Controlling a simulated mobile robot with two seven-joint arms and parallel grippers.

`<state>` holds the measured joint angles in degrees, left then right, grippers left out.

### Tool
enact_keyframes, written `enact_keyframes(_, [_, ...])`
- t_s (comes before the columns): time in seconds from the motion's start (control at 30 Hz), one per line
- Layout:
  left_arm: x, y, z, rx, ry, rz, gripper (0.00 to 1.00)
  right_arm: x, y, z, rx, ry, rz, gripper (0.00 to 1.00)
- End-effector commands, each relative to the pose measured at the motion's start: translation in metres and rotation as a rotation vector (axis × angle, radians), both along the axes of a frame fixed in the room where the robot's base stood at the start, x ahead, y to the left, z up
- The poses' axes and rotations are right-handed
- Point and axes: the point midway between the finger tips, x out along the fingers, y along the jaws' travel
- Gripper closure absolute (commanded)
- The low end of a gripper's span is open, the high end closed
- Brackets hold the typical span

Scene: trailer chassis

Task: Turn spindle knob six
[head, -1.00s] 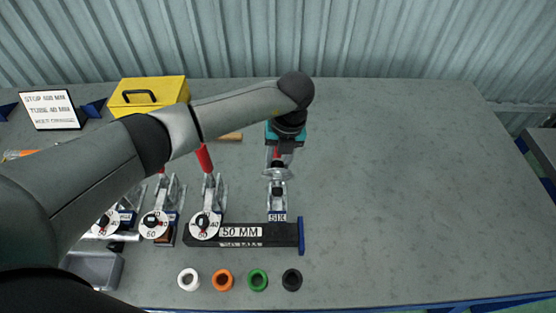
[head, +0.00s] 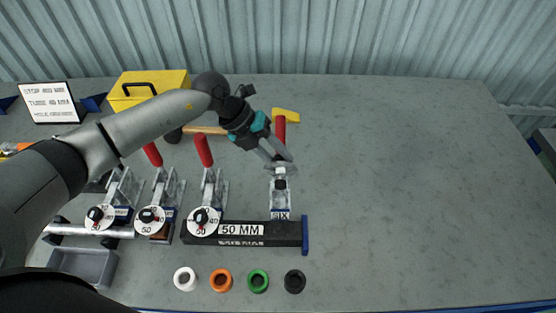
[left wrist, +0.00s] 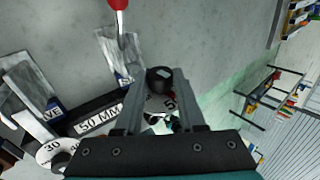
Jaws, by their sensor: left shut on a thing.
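The clamp labelled SIX (head: 280,214) stands at the right end of the black bar marked 50 MM, its red handle (head: 281,130) upright behind my gripper. My left gripper (head: 281,168) is over this clamp, tilted down from the back left. In the left wrist view its fingers (left wrist: 156,84) are shut on spindle knob six, a black knob (left wrist: 160,78) with a white numbered dial (left wrist: 157,104) beside it. The fingers partly hide the dial, so its setting cannot be read fully. In the head view the knob is mostly hidden. My right gripper is not in view.
Several clamps with white dials and red handles stand to the left, the nearest dial (head: 203,222) close by. A hammer (head: 286,115) lies behind. Several coloured rings, including a black one (head: 295,281), lie in front. The table's right side is clear.

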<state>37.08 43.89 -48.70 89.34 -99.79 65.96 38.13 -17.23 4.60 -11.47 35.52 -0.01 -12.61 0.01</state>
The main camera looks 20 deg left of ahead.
Motion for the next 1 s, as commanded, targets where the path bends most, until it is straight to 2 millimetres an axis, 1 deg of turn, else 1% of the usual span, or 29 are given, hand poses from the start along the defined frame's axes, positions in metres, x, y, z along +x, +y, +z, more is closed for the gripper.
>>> enact_keyframes(0.03, [0.000,0.002,-0.004,-0.031,-0.008,-0.001,1.00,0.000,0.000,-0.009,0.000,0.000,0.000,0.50])
enact_keyframes(0.1, [0.000,0.002,-0.004,-0.072,-0.021,-0.008,1.00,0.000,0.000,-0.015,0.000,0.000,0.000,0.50])
enact_keyframes(0.33, [0.000,0.003,-0.004,-0.165,-0.048,-0.026,1.00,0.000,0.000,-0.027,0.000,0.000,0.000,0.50])
enact_keyframes(0.53, [0.000,0.003,-0.003,-0.197,-0.057,-0.034,1.00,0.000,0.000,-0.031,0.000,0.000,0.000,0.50])
enact_keyframes(0.97, [0.000,0.003,-0.002,-0.205,-0.057,-0.036,1.00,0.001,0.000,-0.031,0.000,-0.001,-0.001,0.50])
enact_keyframes(1.0, [0.000,0.002,-0.002,-0.205,-0.057,-0.036,0.57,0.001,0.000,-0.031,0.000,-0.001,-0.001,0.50])
